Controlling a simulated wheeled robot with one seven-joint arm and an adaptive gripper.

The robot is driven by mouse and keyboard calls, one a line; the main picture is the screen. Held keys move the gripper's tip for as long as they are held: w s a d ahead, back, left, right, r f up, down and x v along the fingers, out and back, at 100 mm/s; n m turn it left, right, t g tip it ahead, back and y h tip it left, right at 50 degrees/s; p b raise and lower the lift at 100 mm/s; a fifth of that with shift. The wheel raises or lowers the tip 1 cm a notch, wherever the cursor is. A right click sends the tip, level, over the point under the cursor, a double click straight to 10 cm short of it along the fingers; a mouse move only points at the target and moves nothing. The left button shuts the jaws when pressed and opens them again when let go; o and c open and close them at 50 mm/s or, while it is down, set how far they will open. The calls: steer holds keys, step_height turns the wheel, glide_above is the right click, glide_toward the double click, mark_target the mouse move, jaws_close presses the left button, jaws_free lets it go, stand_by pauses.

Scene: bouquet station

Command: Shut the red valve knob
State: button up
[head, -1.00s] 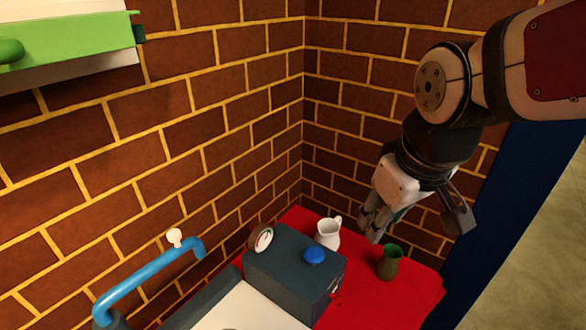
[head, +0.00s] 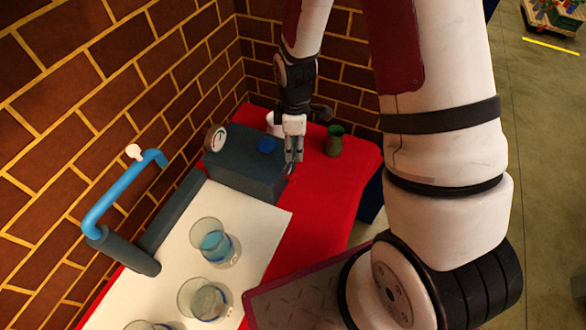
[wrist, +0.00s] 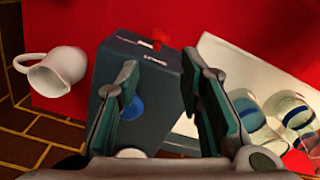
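A dark grey-blue box (head: 240,165) stands on the red cloth and carries a blue knob (head: 267,145) on top. A small red piece, which looks like the red valve knob (wrist: 158,43), shows at the box's front in the wrist view. It is hard to tell from the red cloth, and I cannot tell how far it is turned. My gripper (head: 294,157) points down by the box's front right side in the head view. In the wrist view its two fingers are apart, with the box (wrist: 160,75) below and between them, and nothing is held.
A white jug (wrist: 57,72) stands beside the box, and a green jug (head: 334,141) stands to its right. Several glasses with blue bands (head: 211,240) stand on the white board (head: 262,222). A round gauge (head: 216,138) and a blue pipe (head: 120,190) are near the brick wall.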

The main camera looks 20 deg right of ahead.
mark_target(294, 176)
step_height(294, 176, down, 14)
steer(key=b, duration=0.6)
steer(key=shift+f+b, duration=0.2)
steer(key=shift+b, duration=0.15)
steer(key=shift+s, duration=0.1)
jaws_close()
